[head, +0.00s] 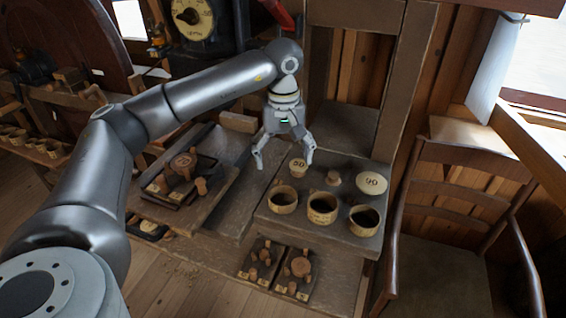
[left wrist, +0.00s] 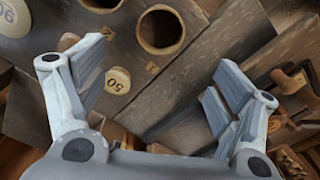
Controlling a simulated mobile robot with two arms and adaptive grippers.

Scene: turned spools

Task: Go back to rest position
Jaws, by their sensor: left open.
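My left gripper (head: 284,160) is open and empty. It hangs fingers down above the bench, just left of the small piece marked 50 (head: 298,167). In the left wrist view its two fingers (left wrist: 160,105) are spread wide with nothing between them. The piece marked 50 also shows there (left wrist: 117,80), close beside the left finger. Several round wooden cups stand in a row on the dark board (head: 270,222): a left cup (head: 283,207), a middle cup (head: 322,215) and a right cup (head: 364,228). My right gripper is not in view.
A pale disc marked 90 (head: 371,184) and a small spool (head: 334,180) are on the same board. A tray (head: 215,205) with wooden pieces lies left of the gripper. Two small plates with pegs (head: 297,283) sit lower in front. A wooden chair (head: 455,190) stands at the right.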

